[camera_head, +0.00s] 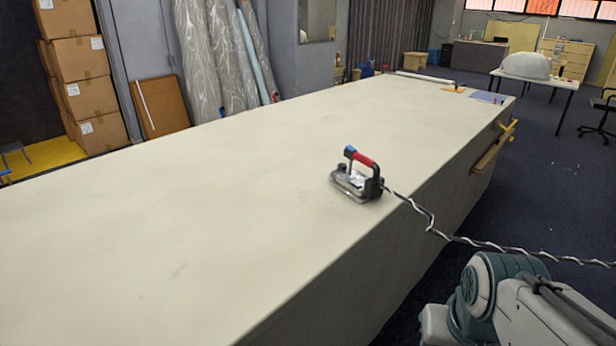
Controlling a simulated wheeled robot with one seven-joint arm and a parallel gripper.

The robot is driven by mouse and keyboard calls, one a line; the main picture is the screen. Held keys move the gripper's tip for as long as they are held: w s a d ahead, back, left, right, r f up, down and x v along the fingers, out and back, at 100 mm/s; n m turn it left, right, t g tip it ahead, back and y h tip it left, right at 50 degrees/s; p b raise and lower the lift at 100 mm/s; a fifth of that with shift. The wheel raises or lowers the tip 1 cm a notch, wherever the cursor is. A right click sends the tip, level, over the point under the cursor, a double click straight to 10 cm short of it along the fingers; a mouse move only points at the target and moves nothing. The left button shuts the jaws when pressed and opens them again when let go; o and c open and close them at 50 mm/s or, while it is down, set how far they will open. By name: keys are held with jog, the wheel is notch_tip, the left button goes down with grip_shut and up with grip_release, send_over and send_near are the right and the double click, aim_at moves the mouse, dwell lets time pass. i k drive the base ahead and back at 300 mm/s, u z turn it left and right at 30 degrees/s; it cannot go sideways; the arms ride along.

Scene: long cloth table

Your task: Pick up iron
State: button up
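The iron (356,181) sits upright on the long cloth table (200,190), close to the table's right edge. It has a grey metal body, a red and black handle on top and a small blue part at the handle's left end. A twisted black-and-white cord (433,229) runs from its right side, over the table edge and off to the right. Part of my arm shows at the lower right, beside the table and apart from the iron. My gripper is not in view.
The tabletop around the iron is clear. Papers (487,97) lie at the far end. A wooden bar (492,150) sticks out from the table's right side. Cardboard boxes (80,75) and fabric rolls (215,60) stand behind the left side. A side table (530,80) stands far right.

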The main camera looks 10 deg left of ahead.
aim_at(361, 187)
jog(key=z, duration=1.05)
jog(key=i, duration=2.6)
jog(key=u, duration=3.45)
jog(key=i, duration=0.3)
jog(key=u, duration=0.05)
